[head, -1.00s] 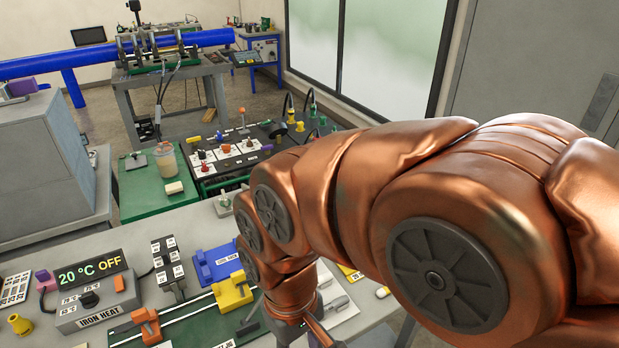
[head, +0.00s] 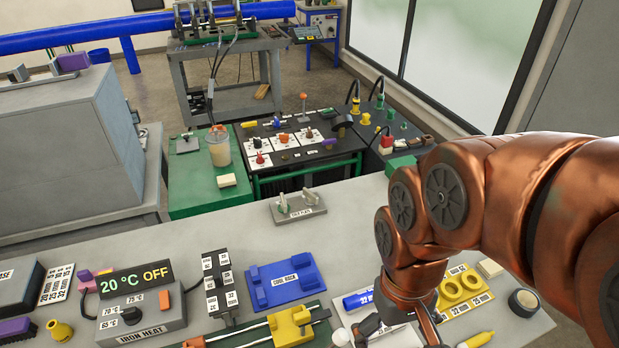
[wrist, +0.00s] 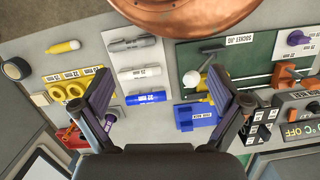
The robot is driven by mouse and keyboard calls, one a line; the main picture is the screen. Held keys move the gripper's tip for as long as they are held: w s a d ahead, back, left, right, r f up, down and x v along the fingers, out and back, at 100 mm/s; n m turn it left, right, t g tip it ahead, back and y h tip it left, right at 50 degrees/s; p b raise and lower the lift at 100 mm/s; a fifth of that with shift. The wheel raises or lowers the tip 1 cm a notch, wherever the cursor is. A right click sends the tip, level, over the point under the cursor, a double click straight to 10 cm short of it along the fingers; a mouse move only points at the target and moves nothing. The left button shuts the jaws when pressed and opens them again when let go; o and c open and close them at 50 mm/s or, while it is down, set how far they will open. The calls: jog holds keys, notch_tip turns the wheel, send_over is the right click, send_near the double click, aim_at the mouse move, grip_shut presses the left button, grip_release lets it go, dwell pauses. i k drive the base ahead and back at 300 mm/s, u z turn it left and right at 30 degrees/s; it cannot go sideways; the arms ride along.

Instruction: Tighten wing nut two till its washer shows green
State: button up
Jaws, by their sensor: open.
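I cannot pick out wing nut two or its washer for certain in either view. A small grey plate (head: 298,208) with two upright pale, winged-looking pieces sits at the bench's back edge in the head view; its label is too small to read. A clamp machine (head: 208,18) holds a blue pipe at the back, with its details too small to tell. My gripper (wrist: 160,82) is open and empty in the wrist view, its two dark fingers spread above the bench. In the head view my arm hides most of it.
Below my gripper are a blue pipe piece (wrist: 145,97), a blue block (wrist: 196,117) and yellow rings (wrist: 66,92). The iron heat box (head: 140,320) stands at front left. Beyond the bench are a green table (head: 200,190) and a black panel (head: 310,150) with knobs.

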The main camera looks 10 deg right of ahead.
aim_at(311, 199)
jog(key=u, duration=0.05)
jog(key=k, duration=0.45)
jog(key=u, duration=1.9)
jog(key=k, duration=0.7)
jog(key=z, duration=0.95)
jog(key=i, duration=0.45)
jog(key=u, duration=0.05)
